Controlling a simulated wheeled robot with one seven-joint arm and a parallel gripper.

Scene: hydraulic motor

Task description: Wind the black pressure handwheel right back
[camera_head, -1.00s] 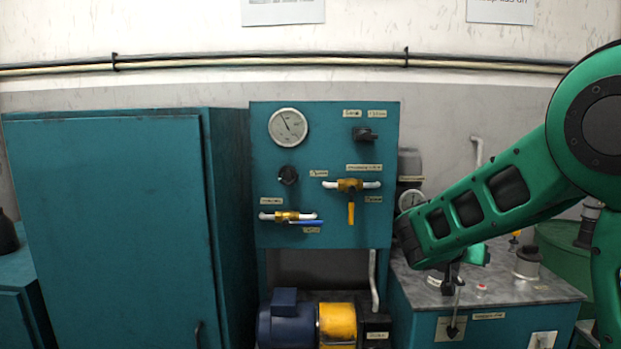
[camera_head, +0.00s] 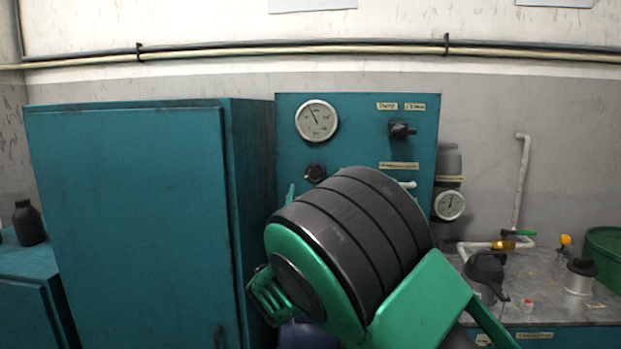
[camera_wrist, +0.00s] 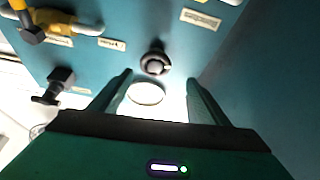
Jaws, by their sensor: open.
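The black pressure handwheel (camera_head: 315,172) is a small round knob on the teal panel (camera_head: 355,130), below the large white gauge (camera_head: 317,121). In the wrist view the handwheel (camera_wrist: 155,62) shows upside down, with the bright gauge (camera_wrist: 147,93) below it. My gripper (camera_wrist: 154,80) is open and empty. Its two fingers point toward the panel, with the handwheel seen just beyond the gap between their tips. I cannot tell the remaining distance; no contact shows. In the head view my arm covers the lower panel and most of my gripper.
A black switch (camera_head: 402,131) sticks out at the panel's upper right. A yellow-brass valve (camera_wrist: 60,22) shows in the wrist view. A tall teal cabinet (camera_head: 135,210) stands close on the left. A worktop with a white pipe (camera_head: 522,180) and fittings lies to the right.

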